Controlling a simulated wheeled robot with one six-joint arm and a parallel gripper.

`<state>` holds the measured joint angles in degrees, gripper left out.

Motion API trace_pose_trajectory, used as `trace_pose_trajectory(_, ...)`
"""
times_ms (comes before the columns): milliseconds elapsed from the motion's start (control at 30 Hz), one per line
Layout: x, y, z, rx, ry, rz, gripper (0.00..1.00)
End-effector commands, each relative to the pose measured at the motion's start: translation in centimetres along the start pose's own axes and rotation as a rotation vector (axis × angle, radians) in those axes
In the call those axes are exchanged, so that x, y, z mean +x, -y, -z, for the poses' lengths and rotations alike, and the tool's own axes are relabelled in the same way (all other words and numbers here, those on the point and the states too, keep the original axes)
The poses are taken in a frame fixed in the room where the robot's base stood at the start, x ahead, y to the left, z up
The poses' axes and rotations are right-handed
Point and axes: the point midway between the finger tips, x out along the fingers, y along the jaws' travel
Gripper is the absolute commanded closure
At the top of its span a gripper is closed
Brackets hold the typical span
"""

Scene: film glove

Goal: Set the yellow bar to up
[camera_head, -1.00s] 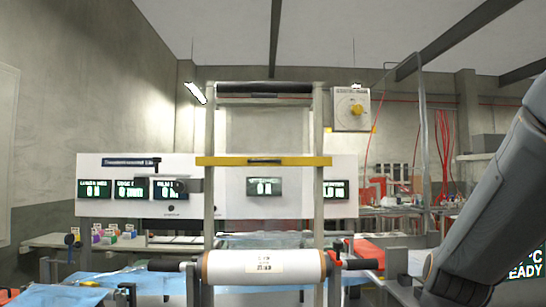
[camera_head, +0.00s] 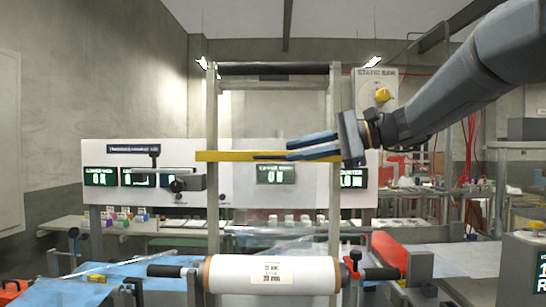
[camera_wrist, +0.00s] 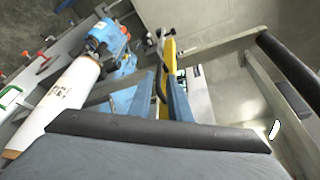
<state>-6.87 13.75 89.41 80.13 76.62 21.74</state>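The yellow bar (camera_head: 225,156) lies level across the grey upright frame in the head view, below the dark top roller. It has a small dark handle at its middle, partly hidden by my fingers. My gripper (camera_head: 289,151) reaches in from the right, its two blue fingers apart and pointing left at the bar's middle. In the wrist view the yellow bar (camera_wrist: 165,110) and the dark curved handle (camera_wrist: 161,80) show between the fingers of my gripper (camera_wrist: 160,77). I see no clear grip on either.
A white film roll (camera_head: 240,275) lies across the frame's lower front. A white panel with dark displays (camera_head: 276,174) stands behind. A yellow knob (camera_head: 382,95) is on a box at upper right. The dark top roller (camera_head: 272,69) spans the frame above the bar.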

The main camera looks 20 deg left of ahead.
Motion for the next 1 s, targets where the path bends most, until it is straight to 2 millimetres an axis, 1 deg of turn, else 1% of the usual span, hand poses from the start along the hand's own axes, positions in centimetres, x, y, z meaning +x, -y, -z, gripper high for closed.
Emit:
trace_pose_trajectory(67,0.2,0.0,0.1,0.002,-0.001,0.000,0.83)
trace_pose_trajectory(167,1.1,0.0,0.2,0.003,-0.003,0.000,0.83)
trace_pose_trajectory(433,5.1,0.0,0.2,0.003,-0.005,0.000,0.83)
trace_pose_trajectory(600,7.0,0.0,0.2,0.003,-0.005,0.000,0.83)
trace_pose_trajectory(733,7.5,-0.1,0.2,0.002,-0.005,0.000,0.83)
trace_pose_trajectory(967,7.6,-0.1,0.3,0.001,-0.005,0.000,0.83)
trace_pose_trajectory(1000,7.6,-0.1,0.3,0.001,-0.005,0.000,0.88)
